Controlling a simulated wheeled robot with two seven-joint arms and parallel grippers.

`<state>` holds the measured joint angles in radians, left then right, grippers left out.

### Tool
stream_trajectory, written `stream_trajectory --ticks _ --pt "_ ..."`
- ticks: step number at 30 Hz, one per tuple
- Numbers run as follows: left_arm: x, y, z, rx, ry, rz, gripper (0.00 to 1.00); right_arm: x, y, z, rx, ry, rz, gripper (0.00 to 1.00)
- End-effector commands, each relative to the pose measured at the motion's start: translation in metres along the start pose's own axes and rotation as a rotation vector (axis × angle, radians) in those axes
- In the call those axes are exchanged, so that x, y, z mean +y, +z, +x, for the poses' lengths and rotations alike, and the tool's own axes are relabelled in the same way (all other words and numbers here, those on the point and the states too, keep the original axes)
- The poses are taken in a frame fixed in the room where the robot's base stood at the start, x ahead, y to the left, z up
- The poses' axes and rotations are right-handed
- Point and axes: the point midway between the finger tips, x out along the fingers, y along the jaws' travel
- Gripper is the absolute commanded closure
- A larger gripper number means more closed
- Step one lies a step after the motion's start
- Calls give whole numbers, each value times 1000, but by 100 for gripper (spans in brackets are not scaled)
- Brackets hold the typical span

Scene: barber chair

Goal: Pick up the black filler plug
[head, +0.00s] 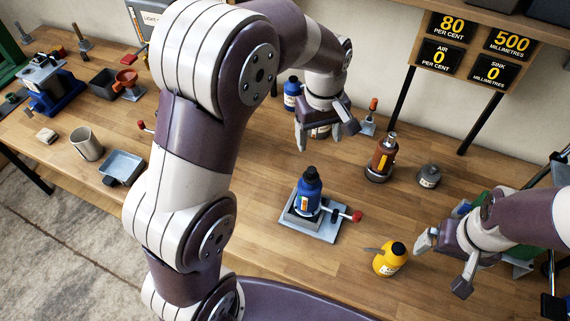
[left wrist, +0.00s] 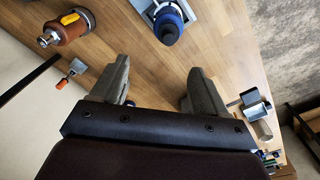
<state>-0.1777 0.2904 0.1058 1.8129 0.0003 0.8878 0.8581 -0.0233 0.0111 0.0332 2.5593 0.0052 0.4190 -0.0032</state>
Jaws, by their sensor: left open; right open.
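A blue bottle (head: 307,198) with a black plug-like cap (head: 311,175) stands upright in a grey clamp fixture (head: 322,232) with a red-knobbed lever. I take this cap to be the black filler plug, but cannot be sure. In the left wrist view the bottle (left wrist: 172,14) and its black top (left wrist: 170,34) show beyond the fingers. My left gripper (head: 326,130) is open and empty, above and behind the bottle; its fingers also show in the left wrist view (left wrist: 158,82). My right gripper (head: 446,264) is open and empty, right of a yellow bottle (head: 388,263) with a black cap.
A mug (head: 86,144) and grey tray (head: 123,165) lie left. Wood is bare around the fixture.

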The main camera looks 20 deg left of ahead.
Motion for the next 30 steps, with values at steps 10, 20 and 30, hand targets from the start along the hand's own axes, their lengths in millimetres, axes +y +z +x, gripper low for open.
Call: stream_trajectory --ticks 10,20,30 --pt "-7 5 48 -26 -39 -231 26 0 7 52 -2 0 0 2" --pt "-10 5 82 -29 -43 -230 26 0 6 47 -1 0 0 2" --pt "-11 4 122 -25 -37 -228 26 0 5 38 -1 0 0 2"
